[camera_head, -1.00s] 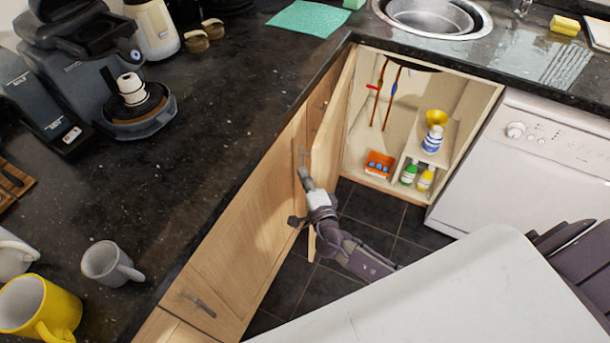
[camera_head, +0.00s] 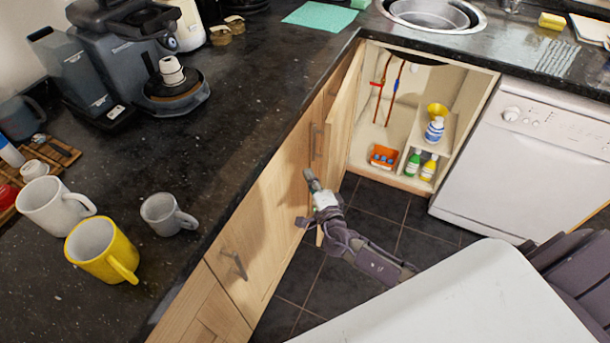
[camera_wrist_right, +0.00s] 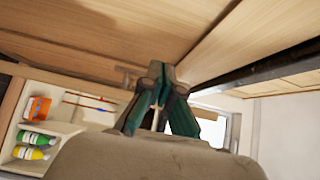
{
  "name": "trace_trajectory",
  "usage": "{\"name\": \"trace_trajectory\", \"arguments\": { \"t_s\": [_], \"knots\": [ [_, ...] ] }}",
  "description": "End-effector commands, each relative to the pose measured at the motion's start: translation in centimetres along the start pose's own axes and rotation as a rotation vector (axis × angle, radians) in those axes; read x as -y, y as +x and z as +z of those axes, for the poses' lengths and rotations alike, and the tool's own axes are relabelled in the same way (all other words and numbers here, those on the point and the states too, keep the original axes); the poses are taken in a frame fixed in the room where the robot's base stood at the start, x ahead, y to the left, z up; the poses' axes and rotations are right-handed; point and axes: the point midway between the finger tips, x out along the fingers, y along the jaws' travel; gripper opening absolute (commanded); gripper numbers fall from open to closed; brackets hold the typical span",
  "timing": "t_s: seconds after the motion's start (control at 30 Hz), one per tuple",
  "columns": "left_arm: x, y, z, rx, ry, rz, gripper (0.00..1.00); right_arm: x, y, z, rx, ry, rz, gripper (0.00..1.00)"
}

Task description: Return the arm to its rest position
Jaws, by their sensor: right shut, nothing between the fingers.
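My right gripper (camera_head: 310,180) is shut and empty in front of the wooden cabinet fronts, near the opened cabinet door (camera_head: 343,140). In the right wrist view, its green fingers (camera_wrist_right: 157,90) meet at the tips, with wood panels just beyond them. I cannot tell whether the fingertips touch the wood. My right arm (camera_head: 365,258) reaches in from the lower right, below the counter's height. My left gripper does not show in either view.
The open cabinet (camera_head: 395,165) holds an orange box (camera_head: 384,157) and several bottles. A white dishwasher (camera_head: 520,170) stands to its right. The dark counter (camera_head: 220,130) carries mugs, including a yellow one (camera_head: 102,250), and a coffee machine (camera_head: 125,55). Dark floor tiles lie beneath my arm.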

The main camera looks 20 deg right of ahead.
Motion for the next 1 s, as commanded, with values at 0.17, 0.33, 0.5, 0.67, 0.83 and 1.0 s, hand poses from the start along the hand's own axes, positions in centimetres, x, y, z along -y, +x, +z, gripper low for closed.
{"name": "trace_trajectory", "arguments": {
  "t_s": [0.17, 0.33, 0.5, 0.67, 0.83, 1.0],
  "knots": [
    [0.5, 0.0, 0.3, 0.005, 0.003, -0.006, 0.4, 0.0, 0.1, -0.3, 0.001, -0.001, 0.0, 0.0],
    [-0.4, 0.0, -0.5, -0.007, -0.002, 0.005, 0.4, -1.9, -0.5, -0.9, -0.027, 0.11, 0.051, 0.0],
    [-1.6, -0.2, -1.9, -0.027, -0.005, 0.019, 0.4, -10.3, -4.3, -3.4, -0.214, 0.64, 0.248, 0.0],
    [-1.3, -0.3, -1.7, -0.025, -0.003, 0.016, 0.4, -20.1, -11.7, -5.4, -0.582, 1.323, 0.377, 0.0],
    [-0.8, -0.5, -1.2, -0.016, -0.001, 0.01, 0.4, -28.5, -21.8, -5.6, -1.119, 2.002, 0.288, 0.0],
    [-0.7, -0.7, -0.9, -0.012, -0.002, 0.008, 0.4, -34.3, -33.4, -4.3, -1.768, 2.55, -0.177, 0.0]
  ]
}}
